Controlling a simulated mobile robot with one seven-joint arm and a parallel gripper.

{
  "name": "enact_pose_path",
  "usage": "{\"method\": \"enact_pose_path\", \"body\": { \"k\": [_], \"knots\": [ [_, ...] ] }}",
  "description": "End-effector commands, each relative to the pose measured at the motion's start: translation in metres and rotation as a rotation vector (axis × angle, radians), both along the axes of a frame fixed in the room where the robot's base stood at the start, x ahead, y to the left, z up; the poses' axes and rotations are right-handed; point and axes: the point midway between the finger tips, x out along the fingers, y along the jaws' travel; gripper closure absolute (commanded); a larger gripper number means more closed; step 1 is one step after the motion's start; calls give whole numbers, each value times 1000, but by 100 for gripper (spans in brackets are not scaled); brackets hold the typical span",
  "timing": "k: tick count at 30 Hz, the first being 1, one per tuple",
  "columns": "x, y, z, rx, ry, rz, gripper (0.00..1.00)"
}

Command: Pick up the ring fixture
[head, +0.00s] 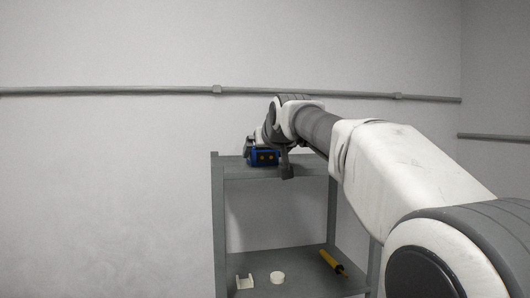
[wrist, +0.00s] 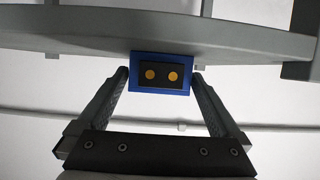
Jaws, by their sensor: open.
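A blue block (head: 264,157) with a dark face and two orange dots is at the top shelf of a grey rack. In the wrist view the same block (wrist: 160,91) lies between the tips of my gripper (wrist: 160,77). My gripper is open, one finger at each side of the block; I cannot tell whether either touches it. No piece is plainly marked as the ring fixture. A small white round piece (head: 277,277) lies on the lower shelf, too small to tell whether it has a hole.
The grey rack (head: 218,220) stands against a pale wall. A white U-shaped piece (head: 244,282) and a yellow-handled tool (head: 332,262) lie on its lower shelf. A grey rail (head: 110,91) runs along the wall. My arm covers the rack's right upper part.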

Motion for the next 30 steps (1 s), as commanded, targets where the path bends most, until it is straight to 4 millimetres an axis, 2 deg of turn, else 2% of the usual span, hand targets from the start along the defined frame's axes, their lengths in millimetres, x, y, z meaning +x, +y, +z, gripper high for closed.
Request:
{"method": "enact_pose_path", "body": {
  "k": [3, 6, 14, 30],
  "knots": [
    [14, 4, -4, -1, 2, 0, 0],
    [20, 6, -7, 0, 0, 0, 0],
    [22, 6, -9, 0, -1, 0, 0],
    [21, 6, -9, 0, 0, -1, 97]
  ]
}}
